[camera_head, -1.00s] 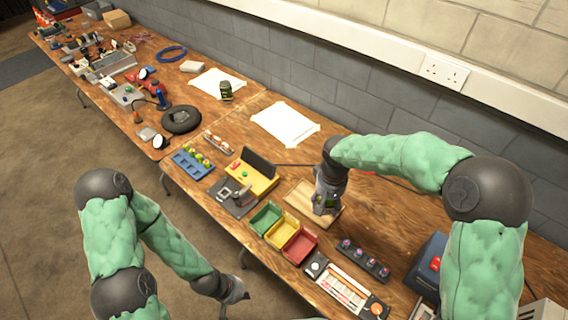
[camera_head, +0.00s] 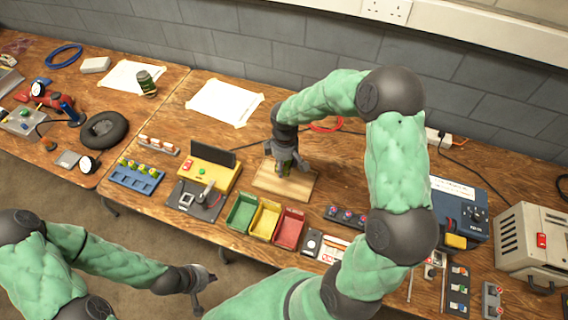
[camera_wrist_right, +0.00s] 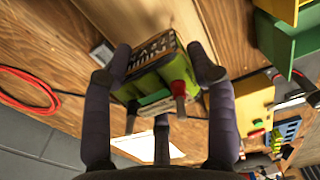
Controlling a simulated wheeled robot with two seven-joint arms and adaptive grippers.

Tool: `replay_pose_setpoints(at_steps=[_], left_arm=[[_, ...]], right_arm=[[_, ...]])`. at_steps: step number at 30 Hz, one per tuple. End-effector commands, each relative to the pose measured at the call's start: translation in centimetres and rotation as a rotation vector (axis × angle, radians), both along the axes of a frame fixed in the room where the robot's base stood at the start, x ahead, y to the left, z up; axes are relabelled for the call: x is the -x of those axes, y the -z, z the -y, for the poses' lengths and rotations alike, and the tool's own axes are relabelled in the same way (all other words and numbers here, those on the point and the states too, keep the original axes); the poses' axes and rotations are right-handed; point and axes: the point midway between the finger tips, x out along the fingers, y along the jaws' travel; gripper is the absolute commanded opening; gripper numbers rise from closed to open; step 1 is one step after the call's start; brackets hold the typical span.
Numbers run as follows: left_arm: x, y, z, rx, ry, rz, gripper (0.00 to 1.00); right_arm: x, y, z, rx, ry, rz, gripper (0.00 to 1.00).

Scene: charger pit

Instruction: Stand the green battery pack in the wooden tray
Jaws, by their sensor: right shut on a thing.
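The green battery pack (camera_head: 286,168) is between the fingers of my right gripper (camera_head: 285,163), over the wooden tray (camera_head: 303,185). The gripper points down and is shut on the pack. In the right wrist view the pack (camera_wrist_right: 150,82), green with a dark printed face, sits between the fingers of my right gripper (camera_wrist_right: 160,80). The pack looks about upright in the head view. Whether its base touches the tray or hangs just above it, I cannot tell. My left gripper (camera_head: 205,279) is low in front of the table, away from the tray, with its fingers too small to read.
Green (camera_head: 242,211), yellow (camera_head: 265,219) and red (camera_head: 290,228) bins stand just in front of the tray. A yellow device (camera_head: 214,168) is to its left. White paper (camera_head: 225,102) lies behind left. Another green-and-black object (camera_head: 147,83) stands on the left table.

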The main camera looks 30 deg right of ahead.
Motion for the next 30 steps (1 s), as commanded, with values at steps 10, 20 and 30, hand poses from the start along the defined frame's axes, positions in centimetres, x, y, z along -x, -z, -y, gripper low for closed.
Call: replay_pose_setpoints(at_steps=[10, 20, 30], left_arm=[[0.0, 2.6, 0.0, 0.000, 0.000, 0.001, 0.00], [0.0, 4.5, 0.0, 0.000, 0.000, 0.001, 0.00], [0.0, 4.5, 0.0, 0.000, 0.000, 0.001, 0.00]], right_arm=[[0.0, 3.2, 0.0, 0.000, 0.003, 0.001, 0.06], [-0.1, 5.7, 0.0, 0.000, 0.002, 0.001, 0.06], [-0.1, 5.9, 0.0, 0.001, 0.003, 0.002, 0.06]])
